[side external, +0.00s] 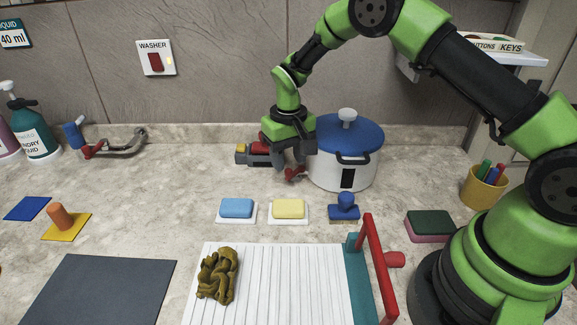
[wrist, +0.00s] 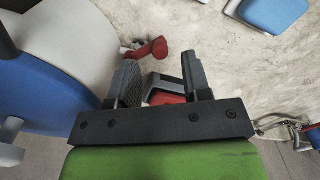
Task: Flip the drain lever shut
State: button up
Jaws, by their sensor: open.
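A small red lever (side external: 294,174) sits low at the left side of the white pot (side external: 326,170) with a blue lid. I take it for the drain lever. In the wrist view the red lever (wrist: 153,48) sticks out beside the pot wall, just beyond the fingertips, with a rounded end. My gripper (side external: 289,163) points down left of the pot, close above the lever. In the wrist view my gripper (wrist: 160,62) is open, with nothing held between its fingers. I cannot tell whether a finger touches the lever.
A grey and red device with a yellow end (side external: 241,154) lies close behind my gripper. A metal pipe with red and blue handles (side external: 122,146) lies left. Counter between is clear.

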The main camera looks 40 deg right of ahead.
aim_at(291, 171)
jog(key=shift+f, duration=1.45)
grip_shut()
jog(key=shift+s+d+n, duration=0.1)
jog(key=shift+s+n, duration=0.2)
jog(key=shift+n, duration=0.4)
grip_release()
jog(key=shift+r, duration=0.1)
notch_tip(291, 171, up, 10)
